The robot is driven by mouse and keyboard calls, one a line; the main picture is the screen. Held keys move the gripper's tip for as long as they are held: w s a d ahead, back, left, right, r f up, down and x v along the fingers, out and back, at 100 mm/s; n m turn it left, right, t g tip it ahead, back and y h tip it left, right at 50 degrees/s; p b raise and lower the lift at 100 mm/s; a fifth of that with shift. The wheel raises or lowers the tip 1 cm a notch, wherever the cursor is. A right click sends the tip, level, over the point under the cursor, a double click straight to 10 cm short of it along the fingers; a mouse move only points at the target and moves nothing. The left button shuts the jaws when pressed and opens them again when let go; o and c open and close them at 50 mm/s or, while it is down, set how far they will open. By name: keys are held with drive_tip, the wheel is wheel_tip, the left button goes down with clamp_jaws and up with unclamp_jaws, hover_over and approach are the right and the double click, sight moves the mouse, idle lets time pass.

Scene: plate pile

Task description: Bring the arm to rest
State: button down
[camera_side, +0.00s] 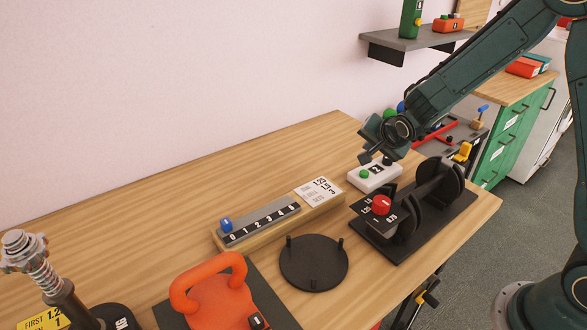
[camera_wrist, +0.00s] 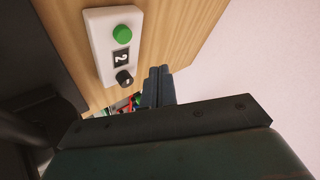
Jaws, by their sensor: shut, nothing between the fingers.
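My gripper (camera_side: 370,158) is at the upper right in the side view, above the back right of the wooden table (camera_side: 150,208). It is shut and empty, and its fingers also show close together in the wrist view (camera_wrist: 158,88). A white box (camera_side: 375,175) with a green button, a "2" display and a black knob sits just below and beside it. The white box shows at the upper left in the wrist view (camera_wrist: 103,45). I cannot tell the exact gap between fingers and box.
A numbered slider board (camera_side: 262,222), a round black plate (camera_side: 314,275), an orange kettlebell shape (camera_side: 215,300) and a spring post (camera_side: 60,285) stand further left. A wall shelf (camera_side: 400,42) is above.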

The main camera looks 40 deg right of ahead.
drive_tip(key=s+a+r+n+g+y, duration=0.1)
drive_tip(key=s+r+n, duration=0.3)
drive_tip(key=s, duration=0.6)
drive_tip(key=s+a+r+n+g+y, duration=0.1)
drive_tip(key=s+a+r+n, duration=0.3)
drive_tip(key=s, duration=0.6)
drive_tip(key=s+a+r+n+y, duration=0.1)
drive_tip(key=s+r+n, duration=0.4)
drive_tip(key=s, duration=0.5)
wheel_tip(320, 180, up, 3)
drive_tip(key=shift+s+a+f+n+g+y, duration=0.1)
drive_tip(key=shift+s+a+n+g+y, duration=0.25)
drive_tip(key=shift+a, duration=0.35)
drive_tip(key=shift+w, duration=0.1)
